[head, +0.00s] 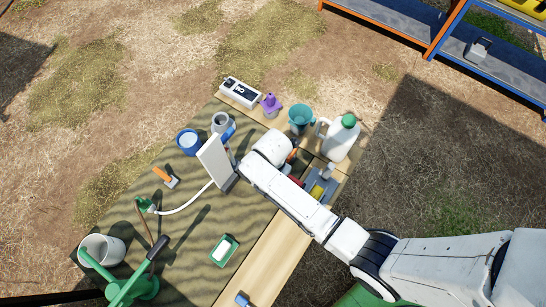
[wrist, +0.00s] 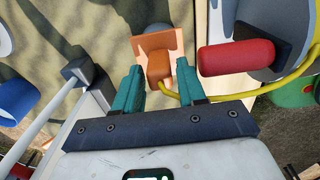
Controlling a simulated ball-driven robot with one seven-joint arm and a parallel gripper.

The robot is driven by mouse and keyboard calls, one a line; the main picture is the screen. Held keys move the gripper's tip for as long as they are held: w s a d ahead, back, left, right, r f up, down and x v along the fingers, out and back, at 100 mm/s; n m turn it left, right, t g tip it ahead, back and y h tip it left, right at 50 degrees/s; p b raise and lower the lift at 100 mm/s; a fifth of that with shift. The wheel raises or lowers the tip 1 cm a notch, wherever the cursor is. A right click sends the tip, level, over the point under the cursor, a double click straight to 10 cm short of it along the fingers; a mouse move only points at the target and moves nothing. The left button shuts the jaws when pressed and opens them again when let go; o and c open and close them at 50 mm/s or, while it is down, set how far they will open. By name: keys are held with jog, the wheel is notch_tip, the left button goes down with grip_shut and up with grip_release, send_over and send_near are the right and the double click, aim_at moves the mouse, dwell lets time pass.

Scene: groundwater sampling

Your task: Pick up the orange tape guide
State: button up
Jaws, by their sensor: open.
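The orange tape guide (wrist: 160,43) is in the upper middle of the wrist view, a flat plate with a small block on its near side. My gripper (wrist: 158,67) is open. Its two teal fingers stand to the left and right of the block, with a gap visible on each side. A yellow tape or cord (wrist: 185,99) runs from beside the block to the right. In the head view an orange sliver (head: 293,154) shows beside my white wrist; my arm hides most of that spot and the fingers.
A red handle (wrist: 236,57) on a dark mount is close to the right finger. A white upright panel (head: 213,160) stands left of my wrist. A blue cup (head: 188,141), teal funnel (head: 300,118) and white jug (head: 340,140) stand around. The mat's (head: 190,225) middle has some free room.

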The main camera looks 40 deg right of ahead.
jog(key=shift+f, duration=0.45)
grip_shut()
jog(key=shift+r, duration=0.1)
